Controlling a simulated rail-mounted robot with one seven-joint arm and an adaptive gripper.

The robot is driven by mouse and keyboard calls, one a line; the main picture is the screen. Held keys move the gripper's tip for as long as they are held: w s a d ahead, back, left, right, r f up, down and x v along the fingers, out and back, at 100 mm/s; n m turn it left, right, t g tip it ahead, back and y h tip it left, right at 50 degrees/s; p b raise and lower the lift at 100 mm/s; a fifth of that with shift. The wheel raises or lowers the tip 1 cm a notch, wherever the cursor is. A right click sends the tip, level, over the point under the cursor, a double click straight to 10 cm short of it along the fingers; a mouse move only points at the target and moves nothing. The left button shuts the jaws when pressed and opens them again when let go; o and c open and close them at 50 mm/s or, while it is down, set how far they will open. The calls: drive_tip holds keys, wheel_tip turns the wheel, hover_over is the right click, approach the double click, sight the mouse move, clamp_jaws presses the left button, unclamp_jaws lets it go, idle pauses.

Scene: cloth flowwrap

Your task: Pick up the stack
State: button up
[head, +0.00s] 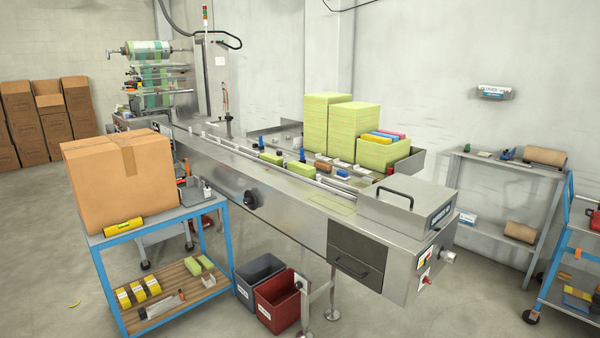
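Two tall yellow-green stacks of cloths, a left one (328,125) and a right one (354,135), stand at the back of the steel wrapping machine (285,205). A lower yellow-green block (385,154) stands to their right, with blue, red and yellow items on top. Two small yellow-green stacks lie on the machine's infeed track, one farther back (271,158) and one nearer (300,169). Which of these is the stack meant, I cannot tell. My gripper is not in view.
A steel box with a handle (405,203) covers the machine's near end. A blue-framed cart (182,213) at left carries a large carton (120,180). Grey (259,272) and red (281,302) bins stand below the machine. Grey shelves (500,200) stand at right. Floor at front left is mostly clear.

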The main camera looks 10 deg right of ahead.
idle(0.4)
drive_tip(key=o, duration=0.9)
